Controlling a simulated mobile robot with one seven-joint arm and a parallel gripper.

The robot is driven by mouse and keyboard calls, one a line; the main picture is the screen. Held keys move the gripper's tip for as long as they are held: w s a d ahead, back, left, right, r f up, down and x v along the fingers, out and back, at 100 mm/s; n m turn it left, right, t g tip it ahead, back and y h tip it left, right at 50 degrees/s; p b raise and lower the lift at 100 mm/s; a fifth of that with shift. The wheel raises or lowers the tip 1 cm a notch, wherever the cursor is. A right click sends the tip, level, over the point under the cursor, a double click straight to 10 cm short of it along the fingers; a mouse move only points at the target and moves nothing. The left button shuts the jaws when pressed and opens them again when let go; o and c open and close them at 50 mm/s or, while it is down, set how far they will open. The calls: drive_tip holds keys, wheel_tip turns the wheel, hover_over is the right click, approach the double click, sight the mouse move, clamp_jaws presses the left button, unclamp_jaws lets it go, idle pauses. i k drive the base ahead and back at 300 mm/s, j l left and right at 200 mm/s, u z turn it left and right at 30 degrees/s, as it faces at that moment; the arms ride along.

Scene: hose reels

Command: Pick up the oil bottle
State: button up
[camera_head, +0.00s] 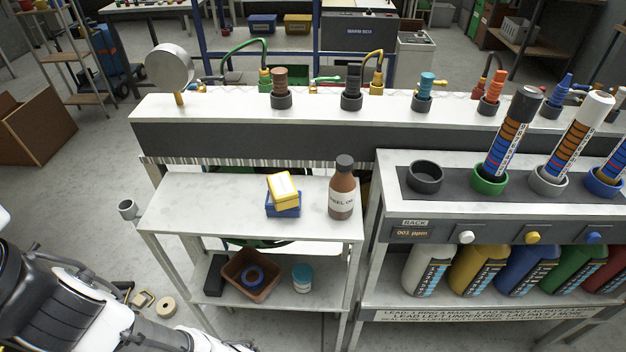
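The oil bottle (342,193) is brown with a dark cap and a white label. It stands upright at the right end of the white side table's top (190,205). Part of my white and black arm shows at the lower left, well left of the bottle and apart from it. My gripper is not visible in this view.
A yellow box on a blue box (287,208) sits left of the bottle. The rack (388,205) with tubes and knobs stands close on its right. A long white bench (215,108) runs behind. A brown bin (236,290) is on the lower shelf. The table's left part is clear.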

sight(342, 185)
drive_tip(key=l+u, duration=0.1)
drive_tip(key=u, duration=0.6)
drive_tip(key=l+u, duration=0.15)
drive_tip(key=u, duration=0.2)
drive_tip(key=l, duration=0.95)
drive_tip(key=k+l, duration=0.15)
drive_tip(key=l, duration=0.85)
